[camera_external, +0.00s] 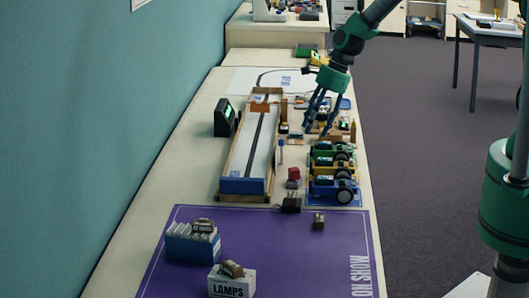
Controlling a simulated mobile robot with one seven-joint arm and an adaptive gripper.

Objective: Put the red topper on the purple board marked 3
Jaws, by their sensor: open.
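A small red block (294,173), which may be the red topper, sits on the table left of a row of small wheeled vehicles. A large purple mat (275,250) at the near end bears white lettering that seems to read "ON SHOW". No 3 is readable on it, and I cannot pick out a purple board marked 3. My gripper (315,128) is open and points down beyond the vehicles, over a cluster of small parts. It is farther from the camera than the red block. Its fingers partly hide the parts behind them; I see nothing held.
A long walled track (237,186) lies left of the vehicles (322,188). A dark box with a green screen (223,117) stands left of it. A blue-and-white box (190,246) and a white "LAMPS" box (232,284) stand on the mat, whose right part is mostly clear.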

